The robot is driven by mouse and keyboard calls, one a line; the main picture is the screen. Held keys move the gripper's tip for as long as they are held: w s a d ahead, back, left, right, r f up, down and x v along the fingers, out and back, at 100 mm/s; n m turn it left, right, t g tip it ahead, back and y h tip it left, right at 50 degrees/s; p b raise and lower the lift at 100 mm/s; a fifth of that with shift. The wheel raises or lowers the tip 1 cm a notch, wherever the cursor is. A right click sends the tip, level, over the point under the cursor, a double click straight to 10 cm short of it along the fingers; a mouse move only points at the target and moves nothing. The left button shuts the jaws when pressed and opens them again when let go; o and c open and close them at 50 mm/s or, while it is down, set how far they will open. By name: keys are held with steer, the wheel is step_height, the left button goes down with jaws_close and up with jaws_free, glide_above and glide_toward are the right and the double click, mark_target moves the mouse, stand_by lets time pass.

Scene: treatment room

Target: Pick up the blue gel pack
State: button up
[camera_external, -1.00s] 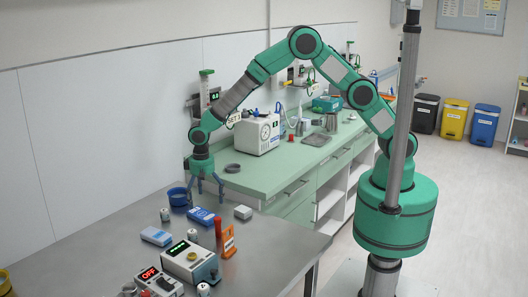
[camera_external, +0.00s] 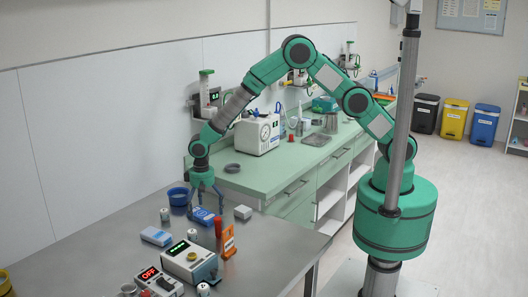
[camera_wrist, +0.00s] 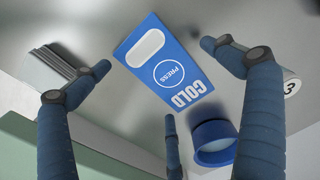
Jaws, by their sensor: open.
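The blue gel pack (camera_external: 203,216) lies flat on the metal table near its far edge. In the wrist view the gel pack (camera_wrist: 168,92) shows a white oval, a ringed "PRESS" and the word "COLD". My gripper (camera_external: 206,206) points down just above the pack. In the wrist view its dark blue fingers (camera_wrist: 155,57) are spread, one at each side of the pack and one by its "COLD" end. Nothing is held. I cannot tell the exact height of the fingertips above the table.
A blue round cup (camera_external: 178,196) stands close to the pack's left, near a white cylinder (camera_external: 164,215). A grey block (camera_external: 243,212) lies to the right. A paler blue pack (camera_external: 156,236), an orange stand (camera_external: 228,241) and a metering box (camera_external: 190,262) stand nearer.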

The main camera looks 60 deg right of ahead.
mark_target(206, 212)
stand_by(0.4)
steer(key=c, duration=1.4)
steer(key=shift+o, duration=0.2)
steer(key=shift+r, duration=0.15)
steer(key=shift+r, duration=0.5)
steer(key=shift+s+d+r+p, duration=0.15)
steer(key=shift+r+p, duration=0.15)
steer(key=shift+r, duration=0.35)
steer(key=shift+s+d+r+p, duration=0.1)
steer(key=shift+r+p, duration=0.15)
steer(key=shift+r, duration=0.35)
steer(key=s+d, duration=0.3)
steer(key=s, duration=0.1)
steer(key=s+d+p, duration=0.1)
steer(key=s+d, duration=0.2)
steer(key=s, duration=0.1)
steer(key=s+d+r, duration=0.1)
steer(key=s+d, duration=0.2)
steer(key=s, duration=0.1)
steer(key=shift+s+r+p, duration=0.1)
steer(key=shift+s+p, duration=0.15)
steer(key=shift+p, duration=0.1)
